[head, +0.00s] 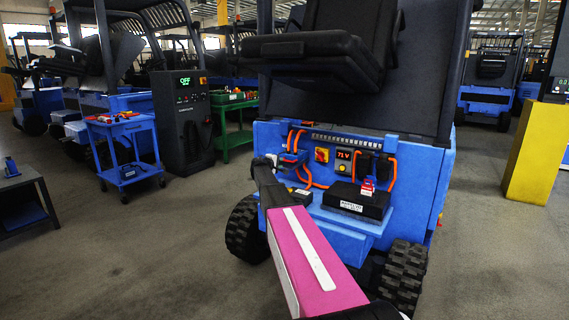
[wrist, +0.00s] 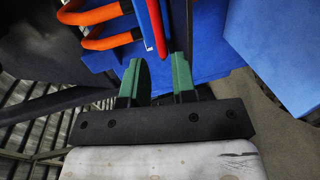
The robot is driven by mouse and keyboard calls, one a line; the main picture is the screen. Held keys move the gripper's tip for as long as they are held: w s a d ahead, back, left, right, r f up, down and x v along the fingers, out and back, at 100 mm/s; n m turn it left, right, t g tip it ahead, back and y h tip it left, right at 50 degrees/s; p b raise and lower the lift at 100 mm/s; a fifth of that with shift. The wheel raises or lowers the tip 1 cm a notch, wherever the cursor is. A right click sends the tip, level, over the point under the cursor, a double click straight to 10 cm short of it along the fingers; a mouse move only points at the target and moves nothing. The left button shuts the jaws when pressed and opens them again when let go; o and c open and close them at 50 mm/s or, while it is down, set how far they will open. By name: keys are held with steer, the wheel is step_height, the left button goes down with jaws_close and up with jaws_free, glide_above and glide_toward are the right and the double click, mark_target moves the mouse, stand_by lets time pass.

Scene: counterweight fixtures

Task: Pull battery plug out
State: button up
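In the wrist view my gripper (wrist: 159,66) is open, its two green fingers apart with nothing visibly clamped between them. Thick orange cables (wrist: 98,28) run in at the upper left. A blue strip and a red strip (wrist: 157,28) lie just beyond the fingertips. In the head view orange cables (head: 309,180) loop on the front panel of the blue truck (head: 330,228). My arm reaches up to the left side of this panel and hides part of it. I cannot clearly tell which part is the battery plug.
The panel has a yellow-and-red switch (head: 321,155) and a display reading 71 V (head: 343,154). A black labelled box (head: 355,201) stands on a ledge. A blue cart (head: 127,150) and a dark cabinet reading OFF (head: 183,122) stand left; a yellow post (head: 534,152) stands right. Floor between is clear.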

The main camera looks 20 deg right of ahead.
mark_target(285, 166)
steer(key=x, duration=0.6)
steer(key=shift+s, duration=0.1)
jaws_close()
steer(key=v, duration=0.4)
steer(key=shift+s+a+f, duration=0.1)
steer(key=shift+a+f, duration=0.1)
steer(key=shift+f, duration=0.15)
jaws_free()
